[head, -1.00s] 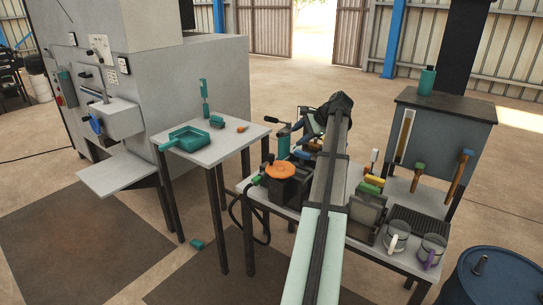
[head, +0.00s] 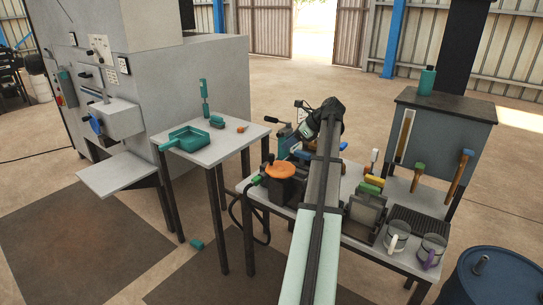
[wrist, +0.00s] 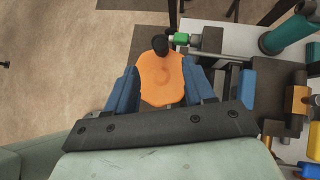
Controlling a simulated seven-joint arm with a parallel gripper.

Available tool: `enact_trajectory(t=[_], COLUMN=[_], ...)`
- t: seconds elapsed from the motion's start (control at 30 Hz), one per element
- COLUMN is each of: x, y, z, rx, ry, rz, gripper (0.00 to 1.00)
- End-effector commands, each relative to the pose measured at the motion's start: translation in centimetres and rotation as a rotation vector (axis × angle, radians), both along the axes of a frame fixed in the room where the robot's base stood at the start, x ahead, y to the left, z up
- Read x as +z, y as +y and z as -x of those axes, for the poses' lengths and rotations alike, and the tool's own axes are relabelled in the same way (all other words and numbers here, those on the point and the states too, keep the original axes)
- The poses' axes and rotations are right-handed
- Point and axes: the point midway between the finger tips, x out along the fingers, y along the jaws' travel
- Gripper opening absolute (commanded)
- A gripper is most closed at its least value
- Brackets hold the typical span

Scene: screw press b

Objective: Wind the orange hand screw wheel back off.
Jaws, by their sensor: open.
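The orange hand screw wheel (head: 280,171) sits flat on top of a dark press block (head: 284,190) at the left end of the bench. In the wrist view the wheel (wrist: 162,78) shows in the gap between the two blue fingers of my gripper (wrist: 161,78). The fingers are spread, one on each side of it. I cannot tell from this view how high they are above the wheel or whether either touches it. A black knob (wrist: 160,45) shows at the wheel's far edge. In the head view my arm hides part of the bench.
A green-tipped fitting (wrist: 181,39) lies close beyond the wheel. A teal cylinder (wrist: 285,33) stands to the right. On the bench's right are two mugs (head: 397,236). A side table (head: 212,150) with a teal tray (head: 190,138) stands left.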

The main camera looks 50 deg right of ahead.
Motion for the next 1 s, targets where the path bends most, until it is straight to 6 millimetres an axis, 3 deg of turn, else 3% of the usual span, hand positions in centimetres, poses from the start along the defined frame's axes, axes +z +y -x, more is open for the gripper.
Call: enact_trajectory(t=[0.5, 1.0], x=[-6.1, -7.5], y=[1.8, 2.2], z=[-5.8, -7.2], rx=[0.002, 0.001], ry=[0.000, 0.000], rz=[-0.001, 0.001], gripper=[0.53, 0.53])
